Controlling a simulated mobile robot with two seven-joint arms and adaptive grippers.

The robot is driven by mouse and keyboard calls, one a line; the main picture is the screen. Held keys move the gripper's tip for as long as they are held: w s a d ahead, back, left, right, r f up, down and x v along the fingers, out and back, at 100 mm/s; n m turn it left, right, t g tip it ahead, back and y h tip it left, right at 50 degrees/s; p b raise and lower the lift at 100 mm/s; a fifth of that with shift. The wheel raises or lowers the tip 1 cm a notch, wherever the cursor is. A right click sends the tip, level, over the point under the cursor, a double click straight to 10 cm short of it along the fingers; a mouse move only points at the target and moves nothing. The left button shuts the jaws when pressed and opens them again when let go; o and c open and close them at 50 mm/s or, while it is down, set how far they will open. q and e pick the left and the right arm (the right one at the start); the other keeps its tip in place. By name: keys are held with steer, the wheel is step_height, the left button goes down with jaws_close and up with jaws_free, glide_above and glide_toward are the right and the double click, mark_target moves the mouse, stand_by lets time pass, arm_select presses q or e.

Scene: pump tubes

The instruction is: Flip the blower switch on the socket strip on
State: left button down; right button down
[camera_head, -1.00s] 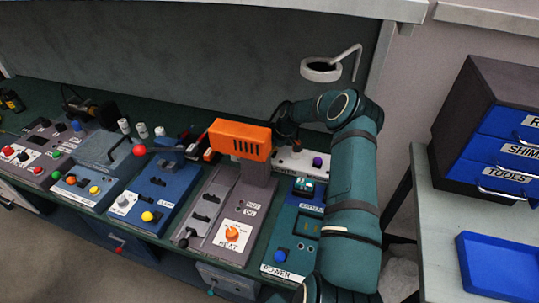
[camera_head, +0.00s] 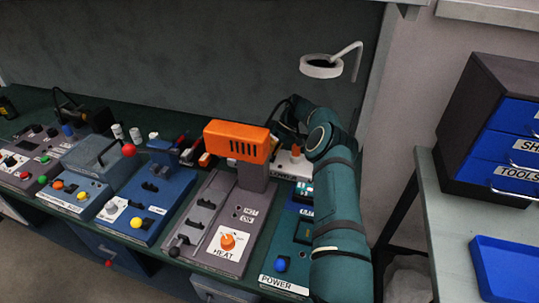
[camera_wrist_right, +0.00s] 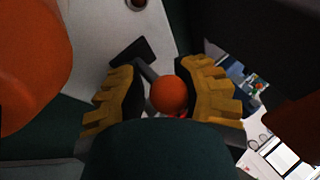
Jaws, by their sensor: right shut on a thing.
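The white socket strip (camera_head: 282,168) stands behind the power box at the back of the bench, partly hidden by the orange blower and my right arm. An orange switch knob (camera_head: 296,151) rises from it. In the right wrist view, a round orange knob (camera_wrist_right: 170,95) sits between the yellow-padded fingers of my right gripper (camera_wrist_right: 168,92), which is shut on it. The pale strip (camera_wrist_right: 100,40) shows beyond the fingers, with another round socket or knob at the top. In the head view my right gripper is mostly hidden behind the blower. My left gripper is not in view.
The orange blower (camera_head: 237,141) stands close left of my right arm, above the HEAT panel (camera_head: 205,250). Several control boxes line the bench to the left. A drawer cabinet (camera_head: 462,120) and blue tray (camera_head: 505,270) are right.

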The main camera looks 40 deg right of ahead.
steer(key=shift+w+a+f, duration=0.1)
steer(key=shift+a+f, duration=0.05)
steer(key=shift+a, duration=0.4)
steer(key=c, duration=0.7)
jaws_free()
steer(key=shift+o, duration=0.2)
steer(key=shift+a, duration=0.1)
steer(key=shift+d, duration=0.25)
steer(key=shift+d+r, duration=0.1)
steer(key=shift+r, duration=0.1)
